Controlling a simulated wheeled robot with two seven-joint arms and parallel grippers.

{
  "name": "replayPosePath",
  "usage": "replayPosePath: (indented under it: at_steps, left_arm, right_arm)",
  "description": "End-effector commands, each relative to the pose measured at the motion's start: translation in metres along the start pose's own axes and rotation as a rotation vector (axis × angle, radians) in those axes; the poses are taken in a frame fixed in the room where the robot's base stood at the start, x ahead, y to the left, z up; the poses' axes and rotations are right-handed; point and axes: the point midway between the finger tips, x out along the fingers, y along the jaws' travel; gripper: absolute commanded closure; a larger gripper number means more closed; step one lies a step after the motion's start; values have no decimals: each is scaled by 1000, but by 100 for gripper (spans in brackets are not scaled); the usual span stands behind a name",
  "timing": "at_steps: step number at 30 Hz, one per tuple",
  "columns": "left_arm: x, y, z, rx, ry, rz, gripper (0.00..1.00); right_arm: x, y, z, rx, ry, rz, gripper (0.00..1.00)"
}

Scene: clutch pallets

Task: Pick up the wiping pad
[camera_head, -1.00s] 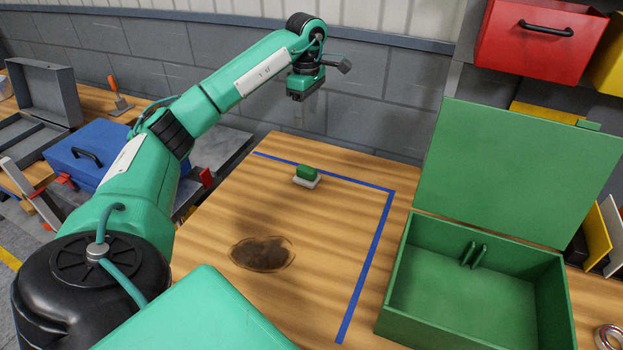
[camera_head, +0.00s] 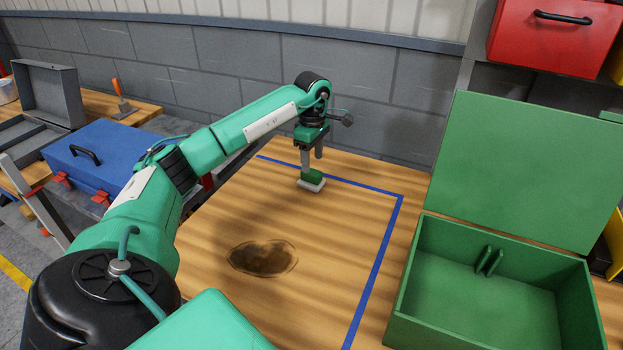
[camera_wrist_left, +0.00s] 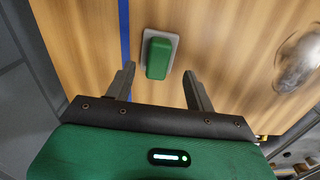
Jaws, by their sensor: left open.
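The wiping pad (camera_head: 312,180) has a green grip block on a pale grey base. It lies on the wooden table near the blue tape line at the back. It also shows in the left wrist view (camera_wrist_left: 158,58), just beyond the fingertips and between their lines. My left gripper (camera_head: 313,162) points down over the pad. In the left wrist view its two fingers (camera_wrist_left: 159,72) are spread apart with nothing between them. In the head view the fingers partly overlap the pad; I cannot tell whether they touch it. My right gripper is not in view.
A dark stain (camera_head: 263,258) marks the table in front of the pad. An open green box (camera_head: 490,235) with its lid raised stands at the right. A blue toolbox (camera_head: 95,160) is at the left. A grey wall (camera_head: 380,110) rises behind the table.

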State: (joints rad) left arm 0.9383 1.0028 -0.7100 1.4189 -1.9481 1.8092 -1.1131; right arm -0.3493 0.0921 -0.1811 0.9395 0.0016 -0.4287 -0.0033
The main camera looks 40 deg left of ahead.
Motion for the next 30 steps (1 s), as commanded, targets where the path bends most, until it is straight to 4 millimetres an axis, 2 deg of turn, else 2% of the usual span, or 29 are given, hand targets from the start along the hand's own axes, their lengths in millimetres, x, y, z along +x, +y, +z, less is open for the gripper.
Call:
replayPosePath:
  at_steps: [5, 15, 24, 30]
  left_arm:
    - [10, 0, 0, 0, -1, 0, 45]
    - [53, 2, -4, 0, 0, -1, 45]
    - [58, 3, -4, 0, -1, 1, 45]
    - [58, 3, -4, 0, -1, 1, 85]
  right_arm:
    - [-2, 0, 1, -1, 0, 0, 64]
    - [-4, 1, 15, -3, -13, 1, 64]
    - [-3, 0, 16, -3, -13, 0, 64]
    - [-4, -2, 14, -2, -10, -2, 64]
